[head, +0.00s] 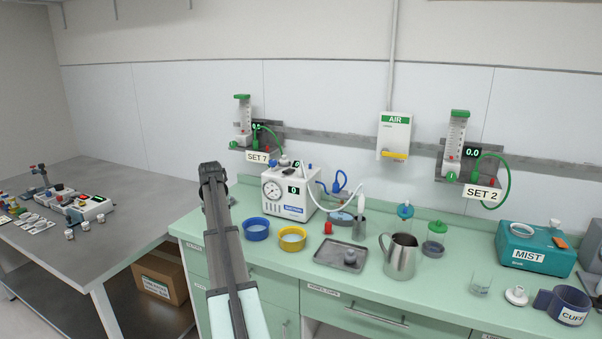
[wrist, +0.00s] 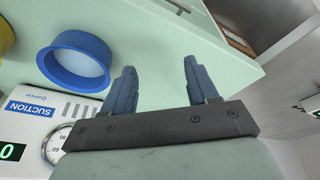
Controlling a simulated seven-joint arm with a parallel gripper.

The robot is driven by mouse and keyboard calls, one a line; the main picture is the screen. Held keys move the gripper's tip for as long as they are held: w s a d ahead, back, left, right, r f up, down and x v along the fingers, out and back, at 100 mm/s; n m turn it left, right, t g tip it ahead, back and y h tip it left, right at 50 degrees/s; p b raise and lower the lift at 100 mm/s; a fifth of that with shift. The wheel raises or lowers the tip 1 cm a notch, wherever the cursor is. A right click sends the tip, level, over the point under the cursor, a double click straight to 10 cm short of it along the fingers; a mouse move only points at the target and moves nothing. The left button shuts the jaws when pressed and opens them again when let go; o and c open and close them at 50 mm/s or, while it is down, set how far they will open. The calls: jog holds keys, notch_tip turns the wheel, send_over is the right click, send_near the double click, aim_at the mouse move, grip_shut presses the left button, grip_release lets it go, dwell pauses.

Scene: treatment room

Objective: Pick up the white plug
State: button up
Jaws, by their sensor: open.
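A small white plug-like piece (head: 517,295), with a round base and a knob on top, stands on the right part of the green counter. It is between a clear glass and the dark blue cuff. My gripper (head: 212,170) is far to its left, raised over the left end of the counter. In the wrist view my gripper (wrist: 160,68) is open, its two dark fingers apart with nothing between them. The white piece is not in the wrist view.
A steel pitcher (head: 401,257), a metal tray (head: 325,253), a suction unit (head: 290,190) and blue (head: 256,229) and yellow (head: 292,238) bowls stand between. The glass (head: 480,283), cuff (head: 563,306) and mist box (head: 535,248) crowd the white piece.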

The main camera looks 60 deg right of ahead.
jog(key=s+d+r+m+h, duration=0.1)
jog(key=s+d+r, duration=0.3)
jog(key=d+r, duration=0.2)
jog(key=s+d+r+m, duration=0.1)
jog(key=s+d+r, duration=0.4)
jog(key=d+r, duration=0.2)
jog(key=m, duration=0.3)
send_near(301, 167)
jog(key=shift+h, duration=0.5)
jog(key=x, duration=0.6)
jog(key=a+x, duration=0.1)
jog(key=x, duration=0.3)
jog(key=shift+d+f, duration=0.1)
jog(key=shift+f, duration=0.15)
grip_shut()
jog(key=shift+r, duration=0.1)
